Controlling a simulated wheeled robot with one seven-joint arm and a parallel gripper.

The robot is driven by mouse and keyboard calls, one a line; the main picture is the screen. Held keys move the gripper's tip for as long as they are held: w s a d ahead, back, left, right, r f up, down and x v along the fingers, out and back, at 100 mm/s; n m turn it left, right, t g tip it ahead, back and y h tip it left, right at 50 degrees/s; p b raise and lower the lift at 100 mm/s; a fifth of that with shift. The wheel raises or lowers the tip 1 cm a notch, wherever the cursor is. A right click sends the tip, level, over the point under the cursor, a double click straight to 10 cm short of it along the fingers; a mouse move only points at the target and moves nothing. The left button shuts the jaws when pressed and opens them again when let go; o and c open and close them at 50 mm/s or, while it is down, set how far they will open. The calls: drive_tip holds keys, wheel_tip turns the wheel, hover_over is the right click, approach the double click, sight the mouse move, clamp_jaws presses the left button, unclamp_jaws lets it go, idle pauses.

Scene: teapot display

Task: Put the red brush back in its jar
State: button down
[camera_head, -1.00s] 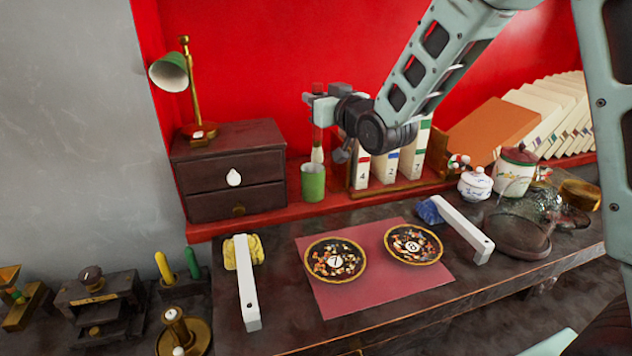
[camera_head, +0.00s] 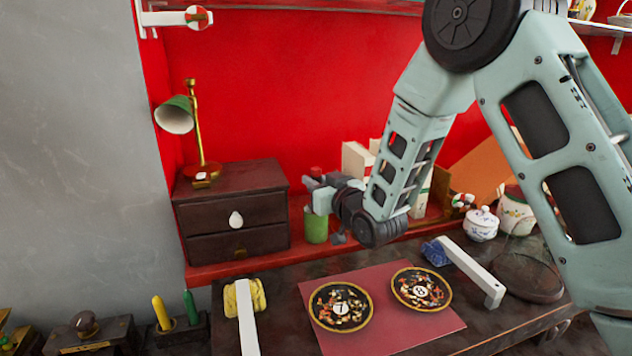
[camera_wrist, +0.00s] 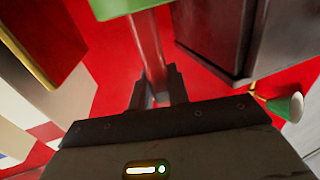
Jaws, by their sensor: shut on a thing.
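The green jar (camera_head: 316,228) stands on the red ledge, to the right of the dark drawer box. My gripper (camera_head: 318,190) is directly over the jar, close to its rim, shut on the red brush (camera_head: 317,171). Only the brush's red top shows above the jaws in the head view. In the wrist view the brush's reddish handle (camera_wrist: 149,45) runs from between my fingers (camera_wrist: 158,92) to the green jar (camera_wrist: 122,5) at the top edge. The brush's lower end is hidden; it seems to be inside the jar, but its depth cannot be told.
The drawer box (camera_head: 232,215) with the green lamp (camera_head: 176,115) stands close left of the jar. Upright white books (camera_head: 357,160) stand right behind my wrist. Two dark plates (camera_head: 341,307) lie on a pink mat (camera_head: 390,340) in front.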

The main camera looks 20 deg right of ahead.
drive_tip(key=shift+f, duration=0.15)
drive_tip(key=c, duration=1.3)
unclamp_jaws()
drive_tip(key=shift+c, duration=0.2)
drive_tip(key=p+v, duration=0.6)
drive_tip(key=v, duration=0.6)
drive_tip(key=shift+r+p, duration=0.25)
drive_tip(key=shift+p, duration=0.15)
